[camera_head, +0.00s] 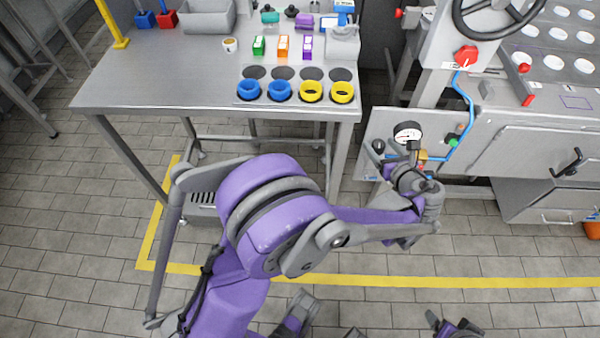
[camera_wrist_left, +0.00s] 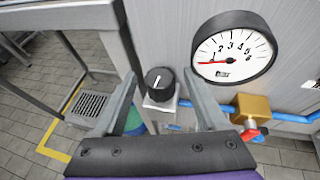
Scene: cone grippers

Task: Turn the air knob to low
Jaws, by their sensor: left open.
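The air knob (camera_wrist_left: 160,82) is a black round knob with a white pointer line, on a small pale plate on the grey panel. Its line leans up and slightly right in the left wrist view. It also shows in the head view (camera_head: 379,146), left of the gauge. My left gripper (camera_wrist_left: 160,90) is open, one finger to each side of the knob in the wrist view, with gaps on both sides. Whether the fingertips reach around the knob is unclear. In the head view the left gripper (camera_head: 398,166) is in front of the panel.
A white gauge (camera_wrist_left: 234,47) with a red needle near 1 sits right of the knob. A brass fitting with a red handle (camera_wrist_left: 251,134) and blue pipe are below it. A steel table (camera_head: 150,85) with rings and boxes stands left.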

